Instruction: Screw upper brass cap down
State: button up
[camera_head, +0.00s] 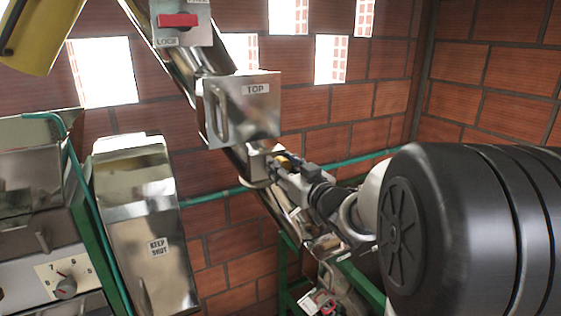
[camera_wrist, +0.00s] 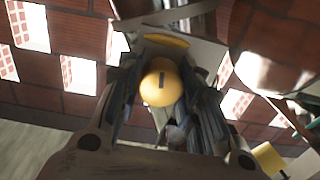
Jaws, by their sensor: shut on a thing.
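The upper brass cap (camera_wrist: 161,84) is a round yellow-gold cap with a dark slot, in the middle of the wrist view. My gripper (camera_wrist: 163,100) has one finger on each side of the cap and is shut on it. In the head view my gripper (camera_head: 273,167) reaches in from the right to the metal elevator tube, just below the box marked TOP (camera_head: 242,108). Only a small bit of brass (camera_head: 284,161) shows there, and the fingers hide most of the cap. I cannot tell from these views how far down the cap sits.
A steel chute marked KEEP SHUT (camera_head: 140,215) stands at the left. A red LOCK handle (camera_head: 178,20) is above. A green pipe (camera_head: 215,195) runs along the brick wall behind my gripper. A dial (camera_head: 65,287) is at the lower left.

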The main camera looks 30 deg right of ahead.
jog(key=m+p, duration=0.2)
jog(key=m, duration=0.4)
jog(key=shift+f+p, duration=0.1)
jog(key=shift+p, duration=0.2)
jog(key=shift+m, duration=0.4)
jog(key=o, duration=1.1)
jog(key=shift+s, duration=0.15)
jog(key=s, duration=1.1)
jog(key=shift+s+d, duration=0.25)
jog(key=shift+s, duration=0.15)
jog(key=shift+w, duration=0.1)
